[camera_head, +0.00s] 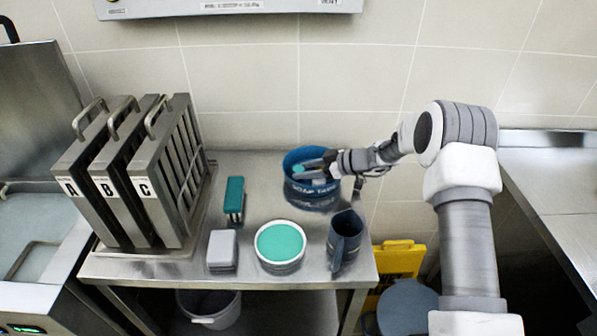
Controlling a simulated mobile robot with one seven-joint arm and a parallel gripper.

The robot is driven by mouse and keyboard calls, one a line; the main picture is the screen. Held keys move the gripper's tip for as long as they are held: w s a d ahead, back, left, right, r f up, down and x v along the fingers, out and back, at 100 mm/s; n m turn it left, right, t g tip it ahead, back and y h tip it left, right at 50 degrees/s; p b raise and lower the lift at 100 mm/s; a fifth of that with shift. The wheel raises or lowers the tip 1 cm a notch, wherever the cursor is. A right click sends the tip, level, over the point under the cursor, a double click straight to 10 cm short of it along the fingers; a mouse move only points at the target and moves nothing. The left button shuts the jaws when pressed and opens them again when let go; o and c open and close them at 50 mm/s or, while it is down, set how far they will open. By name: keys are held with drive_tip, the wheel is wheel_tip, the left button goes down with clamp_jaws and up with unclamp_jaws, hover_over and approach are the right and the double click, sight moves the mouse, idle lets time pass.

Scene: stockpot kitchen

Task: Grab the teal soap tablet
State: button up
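A blue tub (296,190) with a partly legible "SOAP TABS" label stands at the back right of the steel table. A small teal piece (298,169), which looks like the soap tablet, shows inside the tub's rim. My gripper (316,172) reaches in from the right at the tub's right rim, with its tips over or inside the tub opening. The tips are close to the teal piece. The view is too small to tell whether they touch it or are open or shut.
On the table (265,163) stand a teal-topped brush (235,196), a grey block (222,249), a round teal-topped container (280,243) and a dark pitcher (345,241). Metal racks labelled A, B, C (155,190) fill the left. A yellow sign (400,260) stands right of the table.

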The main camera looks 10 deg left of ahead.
clamp_jaws()
drive_tip(key=shift+r, duration=0.1)
